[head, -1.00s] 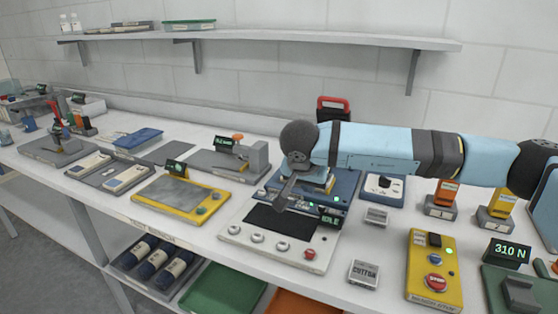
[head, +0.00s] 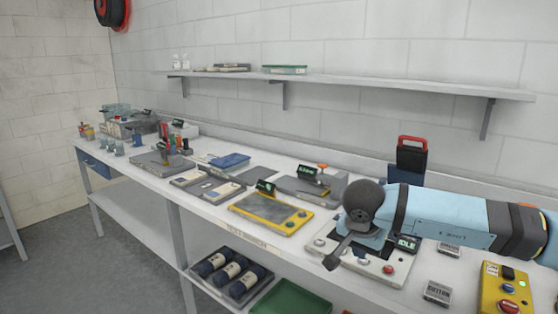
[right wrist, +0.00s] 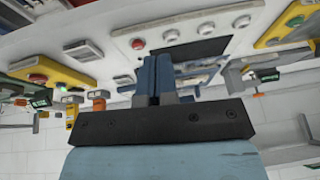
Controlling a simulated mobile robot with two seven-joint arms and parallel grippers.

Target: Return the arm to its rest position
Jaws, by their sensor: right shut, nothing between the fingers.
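My right arm comes in from the right in the head view, light blue with dark joints. My right gripper (head: 333,260) hangs at its left end, above the white control panel (head: 388,284) with round knobs and a red button. In the right wrist view the gripper (right wrist: 155,65) shows its two blue fingers shut together with nothing between them. The same panel (right wrist: 205,28) lies beyond the fingers there. The arm hides much of the blue unit with the green "IDLE" display (head: 407,243). My left gripper is not in view.
A yellow-framed plate (head: 270,213), a grey press (head: 318,187) and a blue tray (head: 229,161) stand along the white bench. A yellow button box (head: 505,285) and a small labelled block (head: 438,292) are at the right. A wall shelf (head: 400,84) runs above. The floor at left is clear.

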